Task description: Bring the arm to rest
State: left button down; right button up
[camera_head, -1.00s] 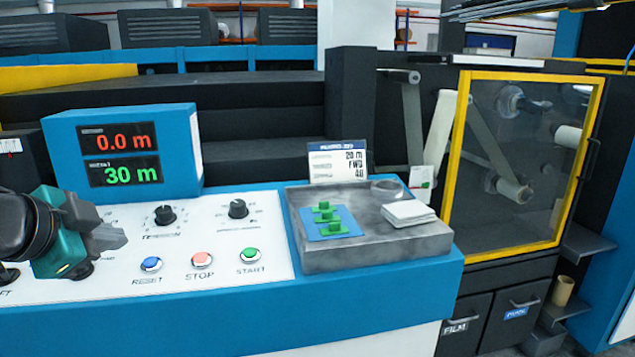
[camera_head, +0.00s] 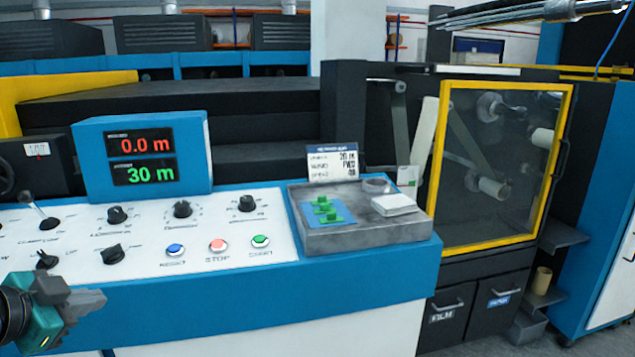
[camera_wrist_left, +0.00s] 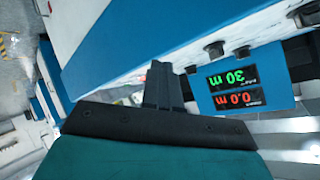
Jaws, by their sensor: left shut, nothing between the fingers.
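My left gripper (camera_head: 88,302) is at the lower left of the head view, in front of the blue front edge of the control console (camera_head: 350,285). Its fingers are shut with nothing between them. It is apart from the knobs and buttons. My right gripper is not in view.
The console panel carries knobs, a blue button (camera_head: 175,249), a red button (camera_head: 217,245) and a green button (camera_head: 260,241). The display (camera_head: 142,157) reads 0.0 m and 30 m. A grey tray (camera_head: 355,240) holds green pieces on a blue pad. A yellow-framed door (camera_head: 441,170) stands right.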

pick_arm(q)
jog(key=s+d+f+n+p, duration=0.15)
jog(key=s+f, duration=0.25)
jog(key=f, duration=0.4)
jog(key=s+d+f+n+p, duration=0.1)
jog(key=s+f+n+p, duration=0.2)
jog(key=f, duration=0.4)
jog(key=s+d+f+n, duration=0.1)
jog(key=s+d+f, duration=0.3)
jog(key=d, duration=0.3)
jog(key=s+d+f+n+p, duration=0.1)
jog(key=s+d+f, duration=0.3)
jog(key=d, duration=0.3)
jog(key=shift+s+d+g, duration=0.15)
jog(key=shift+s+g, duration=0.15)
jog(key=shift+s, duration=0.05)
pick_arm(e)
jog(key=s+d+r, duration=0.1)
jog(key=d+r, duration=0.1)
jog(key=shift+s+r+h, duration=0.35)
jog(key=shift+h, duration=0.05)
